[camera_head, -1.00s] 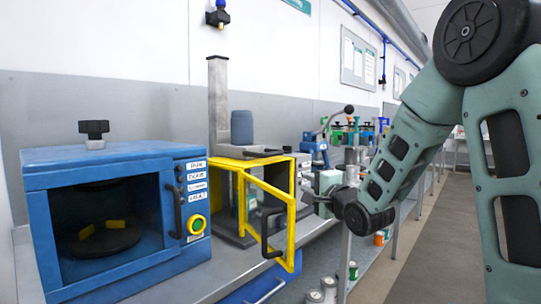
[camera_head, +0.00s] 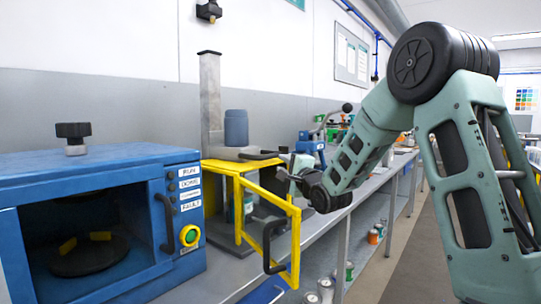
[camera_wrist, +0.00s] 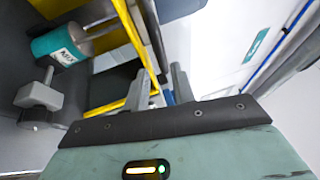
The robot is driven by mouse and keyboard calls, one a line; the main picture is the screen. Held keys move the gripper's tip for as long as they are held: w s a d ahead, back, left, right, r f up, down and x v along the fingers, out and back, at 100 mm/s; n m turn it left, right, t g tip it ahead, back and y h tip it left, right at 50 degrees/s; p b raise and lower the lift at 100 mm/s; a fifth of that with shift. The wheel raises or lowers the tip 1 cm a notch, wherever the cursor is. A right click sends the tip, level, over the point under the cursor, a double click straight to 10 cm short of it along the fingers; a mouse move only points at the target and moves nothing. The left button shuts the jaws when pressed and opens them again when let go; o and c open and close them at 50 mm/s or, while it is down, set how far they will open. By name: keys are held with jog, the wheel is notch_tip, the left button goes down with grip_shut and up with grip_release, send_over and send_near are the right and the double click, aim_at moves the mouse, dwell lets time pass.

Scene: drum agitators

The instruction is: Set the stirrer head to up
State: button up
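The stirrer stands on the bench in the head view, with a tall grey column (camera_head: 210,95) and a yellow guard frame (camera_head: 240,168). Its head carries a blue-grey motor (camera_head: 236,128) and a black handle (camera_head: 260,155) that points right. The head sits low on the column, near the top of the frame. My gripper (camera_head: 287,168) is at the right end of this handle, close to it. In the wrist view my gripper (camera_wrist: 162,82) shows two fingers apart. A dark bar (camera_wrist: 152,35) runs close to the fingers; contact cannot be told.
The yellow guard door (camera_head: 294,240) stands swung out toward the front, below my gripper, with a black handle (camera_head: 268,245). A blue oven-like box (camera_head: 95,220) stands at the left. A teal labelled can (camera_wrist: 58,46) is in the wrist view. The aisle at right is clear.

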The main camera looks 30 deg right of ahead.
aim_at(272, 156)
jog(key=w, duration=0.2)
jog(key=w+r+p, duration=0.1)
jog(key=w, duration=0.5)
jog(key=shift+w+d+r, duration=0.25)
grip_shut()
jog(key=shift+r, duration=0.1)
